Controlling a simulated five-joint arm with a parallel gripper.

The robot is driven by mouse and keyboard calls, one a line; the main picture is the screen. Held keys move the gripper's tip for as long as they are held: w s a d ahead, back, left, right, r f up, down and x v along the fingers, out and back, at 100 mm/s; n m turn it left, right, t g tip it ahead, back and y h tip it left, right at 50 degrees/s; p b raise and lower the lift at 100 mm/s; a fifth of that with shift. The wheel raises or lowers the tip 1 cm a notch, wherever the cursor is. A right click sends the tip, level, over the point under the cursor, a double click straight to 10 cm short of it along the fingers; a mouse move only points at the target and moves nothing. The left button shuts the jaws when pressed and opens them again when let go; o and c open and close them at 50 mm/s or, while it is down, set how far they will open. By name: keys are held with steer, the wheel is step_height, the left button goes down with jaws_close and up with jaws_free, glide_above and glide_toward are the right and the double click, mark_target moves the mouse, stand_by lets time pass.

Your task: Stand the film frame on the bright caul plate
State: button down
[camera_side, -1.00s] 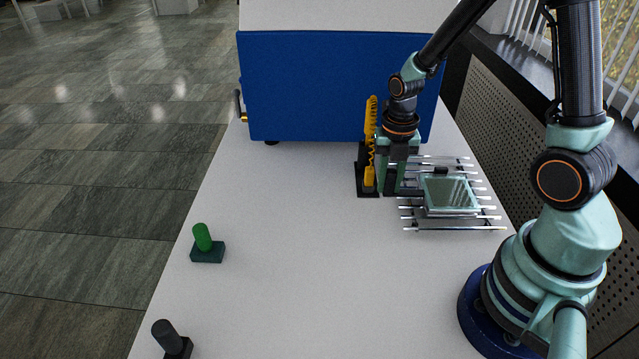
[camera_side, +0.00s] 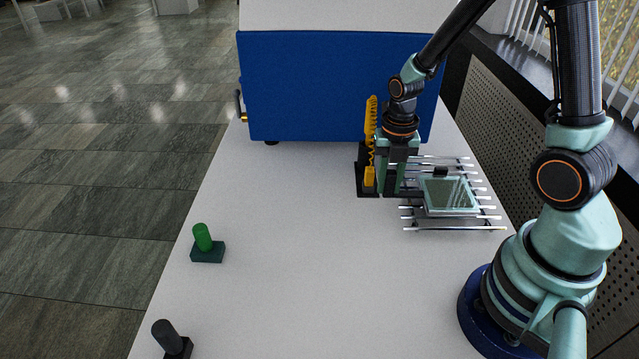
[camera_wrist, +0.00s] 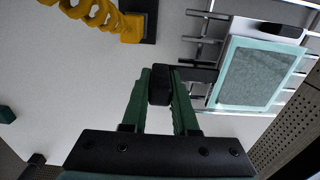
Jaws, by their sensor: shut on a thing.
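The film frame (camera_side: 449,195), a square with a pale teal border around a grey mesh-like pane, lies flat over a rack of silver rods. In the wrist view the film frame (camera_wrist: 250,72) is at the upper right, with a dark bar reaching left from its side. My gripper (camera_side: 392,192) is low, just left of the frame. In the wrist view my gripper (camera_wrist: 160,85) is shut on the black block at that bar's end, which looks like the frame's handle. I cannot single out the bright caul plate; the frame may hide it.
The rod rack (camera_side: 455,228) sits beneath the frame. A yellow coiled piece on a black base (camera_side: 367,193) stands close left of my gripper. A blue press (camera_side: 320,90) stands behind. A green peg (camera_side: 203,238) and a dark peg (camera_side: 166,335) are at left; the middle table is clear.

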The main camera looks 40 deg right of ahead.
steer(key=shift+f, duration=0.2)
steer(key=c, duration=0.6)
jaws_free()
step_height(320, 180, up, 11)
steer(key=shift+r, duration=0.6)
steer(key=s+a+r+m+t, duration=0.1)
steer(key=a+r+m+t, duration=0.1)
steer(key=m, duration=1.1)
steer(key=s+a+r+m+t, duration=0.2)
steer(key=r+m, duration=0.5)
steer(key=m, duration=0.7)
steer(key=shift+s+a+t, duration=0.25)
steer(key=shift+a+t, duration=0.55)
steer(key=shift+a, duration=0.45)
